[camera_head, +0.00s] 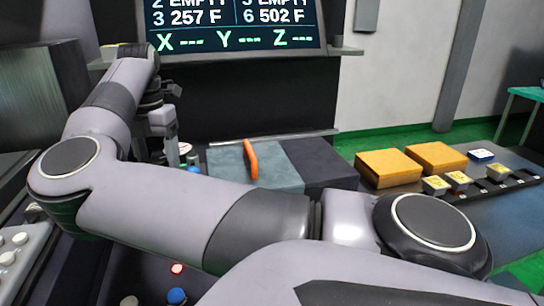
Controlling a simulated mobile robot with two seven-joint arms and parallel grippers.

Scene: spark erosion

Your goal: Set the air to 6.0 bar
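My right arm comes in from the lower right and reaches across the picture to the left. Its gripper (170,155) points down at the left, behind my forearm. The gap between its fingertips cannot be made out. A small pale round face (185,148), possibly a gauge, and a blue knob-like part (193,169) show just right of the fingers. I cannot tell whether the fingers touch them. No pressure value can be read. My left gripper is not in view.
A screen (235,25) with text hangs above the dark recess. A grey block (285,170) with an orange handle (250,160) lies in the middle. Yellow blocks (390,168) stand at the right. A button panel (15,250) is at the left; a blue button (176,296) is near the front.

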